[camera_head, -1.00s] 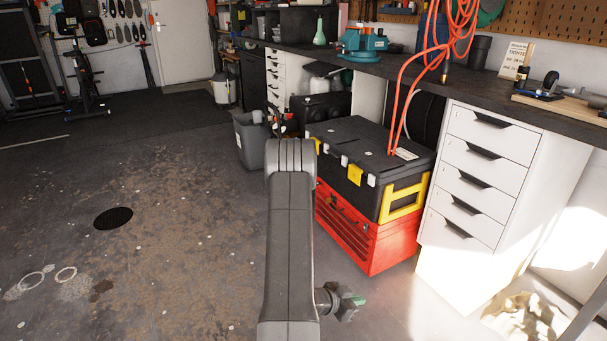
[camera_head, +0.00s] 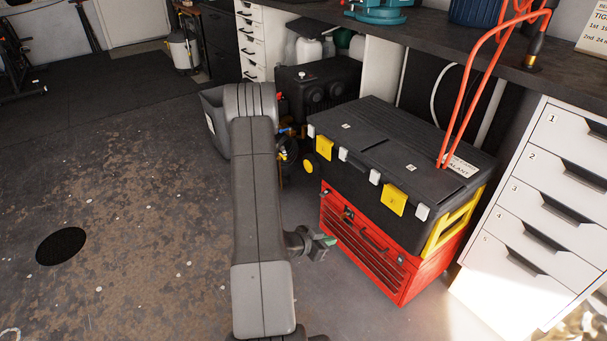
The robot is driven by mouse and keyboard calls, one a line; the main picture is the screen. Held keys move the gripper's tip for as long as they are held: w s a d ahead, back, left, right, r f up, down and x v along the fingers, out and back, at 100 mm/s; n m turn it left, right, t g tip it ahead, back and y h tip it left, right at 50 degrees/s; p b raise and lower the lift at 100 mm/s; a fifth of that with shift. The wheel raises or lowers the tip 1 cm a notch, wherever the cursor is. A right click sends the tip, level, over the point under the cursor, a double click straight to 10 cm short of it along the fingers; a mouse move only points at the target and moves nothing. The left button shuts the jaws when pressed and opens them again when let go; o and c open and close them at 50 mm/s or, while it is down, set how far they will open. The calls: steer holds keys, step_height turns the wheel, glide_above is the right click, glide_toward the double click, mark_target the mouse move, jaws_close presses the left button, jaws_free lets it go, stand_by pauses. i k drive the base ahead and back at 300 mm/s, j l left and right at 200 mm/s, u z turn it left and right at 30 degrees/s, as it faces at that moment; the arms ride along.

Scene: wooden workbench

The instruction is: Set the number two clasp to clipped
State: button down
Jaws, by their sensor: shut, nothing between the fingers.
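A black toolbox (camera_head: 375,135) sits on a red tool chest (camera_head: 362,262) right of my arm. Its front edge carries a yellow clasp (camera_head: 325,148) at the left and a second yellow clasp (camera_head: 393,200) at the right, with small whitish latch pieces beside them. Two small pale labels lie on the lid, too small to read, so I cannot tell which clasp is number two or whether either is clipped. My gripper (camera_head: 326,242) is shut and empty, left of the red chest's front and below the clasps, apart from them.
A white cabinet with numbered drawers (camera_head: 541,210) stands at the right under the workbench (camera_head: 450,72).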

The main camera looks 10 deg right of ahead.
mark_target(325, 192)
steer(key=i+j, duration=0.1)
steer(key=i, duration=0.35)
steer(key=i+j, duration=0.1)
steer(key=i, duration=0.35)
